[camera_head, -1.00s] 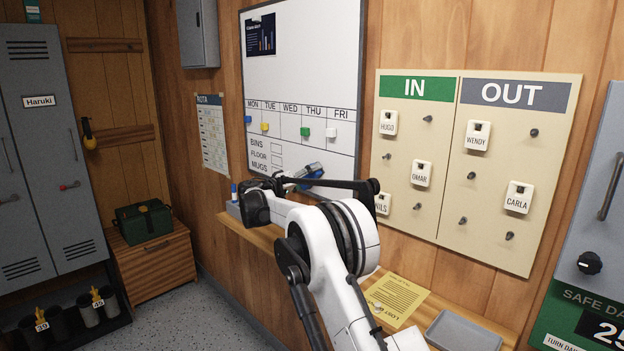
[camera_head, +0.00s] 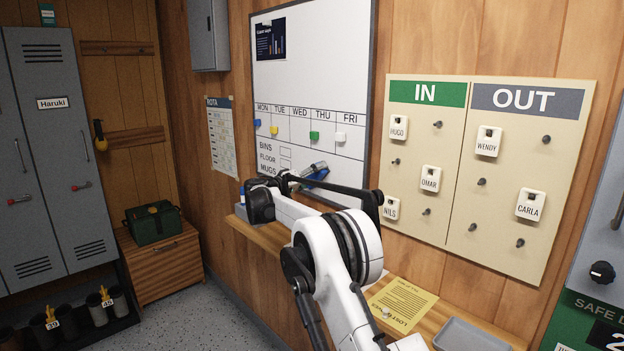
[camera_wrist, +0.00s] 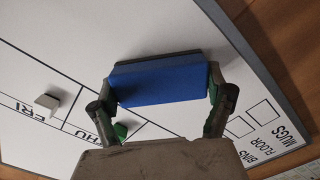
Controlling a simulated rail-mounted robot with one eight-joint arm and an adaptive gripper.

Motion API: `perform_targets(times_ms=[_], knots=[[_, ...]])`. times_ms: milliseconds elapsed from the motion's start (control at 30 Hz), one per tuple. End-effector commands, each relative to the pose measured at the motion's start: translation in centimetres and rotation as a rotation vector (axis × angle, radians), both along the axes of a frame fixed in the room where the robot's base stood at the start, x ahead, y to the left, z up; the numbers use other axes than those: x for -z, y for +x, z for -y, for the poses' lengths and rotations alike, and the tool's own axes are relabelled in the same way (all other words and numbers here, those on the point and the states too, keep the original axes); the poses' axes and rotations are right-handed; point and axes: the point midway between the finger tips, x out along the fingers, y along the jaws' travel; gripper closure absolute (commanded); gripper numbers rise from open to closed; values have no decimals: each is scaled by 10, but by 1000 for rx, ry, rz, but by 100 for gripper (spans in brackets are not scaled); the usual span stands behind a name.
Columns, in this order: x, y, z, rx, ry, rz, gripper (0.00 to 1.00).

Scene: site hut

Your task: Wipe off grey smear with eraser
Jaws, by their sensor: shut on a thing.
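My gripper (camera_head: 308,174) is at the lower part of the whiteboard (camera_head: 318,70), under the weekday row, partly behind my own arm. In the wrist view my gripper (camera_wrist: 160,98) is shut on a blue eraser (camera_wrist: 160,84), with one finger at each end. The eraser's dark felt side faces the board. Whether it touches the board is not clear. The eraser also shows as a small blue patch in the head view (camera_head: 319,175). I cannot make out a grey smear in either view; the eraser, gripper and arm hide part of the board.
Several magnets, including a green one (camera_head: 314,135) and a white one (camera_head: 340,137), sit along the weekday row. A wooden ledge (camera_head: 268,236) runs below the board. An IN/OUT tag board (camera_head: 466,215) hangs to the right, a rota sheet (camera_head: 221,140) to the left.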

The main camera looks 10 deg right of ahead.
Motion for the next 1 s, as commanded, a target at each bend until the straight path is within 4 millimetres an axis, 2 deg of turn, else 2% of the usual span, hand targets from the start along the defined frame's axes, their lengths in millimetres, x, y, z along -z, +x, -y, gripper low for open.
perform_targets(times_ms=[200, 567, 1000], knots=[[2, -15, 11, 3, 0, 0, 40], [0, -25, 17, 4, 0, 0, 40], [1, -51, 31, 4, 0, 0, 40]])
